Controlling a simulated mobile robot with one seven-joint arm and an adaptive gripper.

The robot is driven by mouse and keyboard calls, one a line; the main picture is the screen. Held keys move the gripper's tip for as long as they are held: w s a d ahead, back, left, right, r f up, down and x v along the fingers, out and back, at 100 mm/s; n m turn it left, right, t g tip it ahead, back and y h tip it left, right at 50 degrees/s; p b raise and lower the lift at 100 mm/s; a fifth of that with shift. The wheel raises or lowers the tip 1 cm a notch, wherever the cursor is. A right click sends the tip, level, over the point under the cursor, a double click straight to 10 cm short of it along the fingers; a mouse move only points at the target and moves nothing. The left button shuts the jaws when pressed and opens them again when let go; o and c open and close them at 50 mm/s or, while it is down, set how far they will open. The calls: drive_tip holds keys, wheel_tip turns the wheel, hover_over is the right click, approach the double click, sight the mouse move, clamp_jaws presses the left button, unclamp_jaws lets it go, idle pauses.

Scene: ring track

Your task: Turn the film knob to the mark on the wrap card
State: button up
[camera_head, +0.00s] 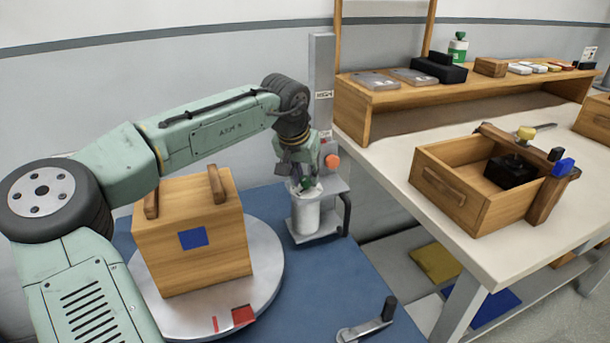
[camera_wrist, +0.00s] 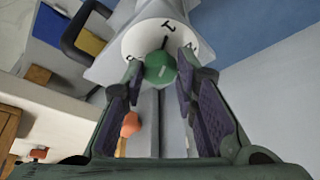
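The film knob, a green knob (camera_wrist: 160,68) with a pale line on its face, sits on the white round top (camera_wrist: 150,38) of a film roll, which bears black marks. In the head view the white roll (camera_head: 306,215) stands upright on a grey bracket. My gripper (camera_wrist: 162,62) reaches down with one fingertip on each side of the knob, very close to it; whether both touch is unclear. Its fingers partly hide the knob in the head view (camera_head: 308,184).
A wooden box (camera_head: 190,250) with a blue square stands on the round turntable (camera_head: 265,275), left of the roll. An orange button (camera_head: 332,161) is on the mast. A workbench (camera_head: 400,180) at right holds a wooden drawer (camera_head: 455,195). A crank handle (camera_head: 370,325) lies at the front.

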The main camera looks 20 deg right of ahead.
clamp_jaws()
drive_tip(key=shift+p, duration=0.35)
